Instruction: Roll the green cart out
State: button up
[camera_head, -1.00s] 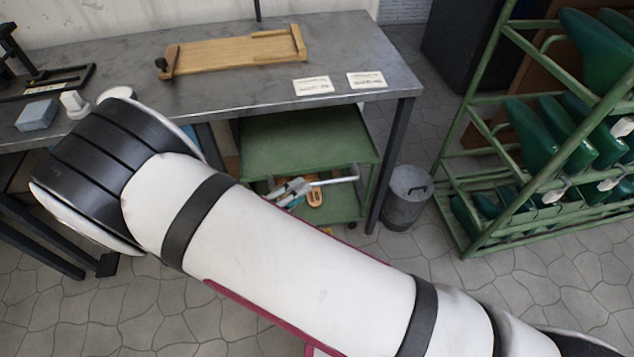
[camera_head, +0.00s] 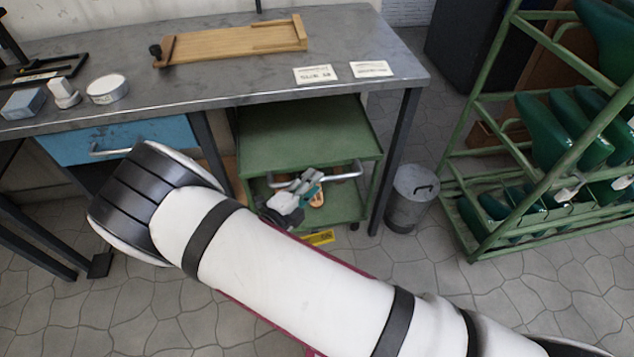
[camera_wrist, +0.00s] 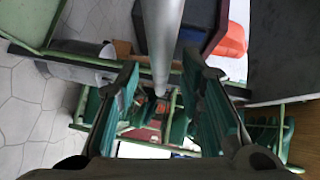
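The green cart (camera_head: 295,138) stands under the grey workbench, its flat top shelf showing in the head view. A grey bar handle (camera_head: 343,176) runs across its front. My gripper (camera_head: 299,188) is at the left part of this handle, partly hidden by my arm. In the wrist view, my gripper (camera_wrist: 162,108) is open, its two teal-padded fingers wide apart. The grey handle bar (camera_wrist: 161,45) runs between them from the top of the picture, with gaps on both sides. I see no clear contact. A yellow label (camera_head: 318,238) shows low at the cart's front.
The workbench (camera_head: 240,88) stands above the cart, with a leg close to its right side. A grey bin (camera_head: 409,200) stands right of that leg. A green rack (camera_head: 470,150) with green shoe forms is farther right. Paved floor (camera_head: 440,300) in front is clear.

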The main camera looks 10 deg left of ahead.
jog(key=shift+x, duration=1.35)
jog(key=shift+c, duration=0.6)
grip_shut()
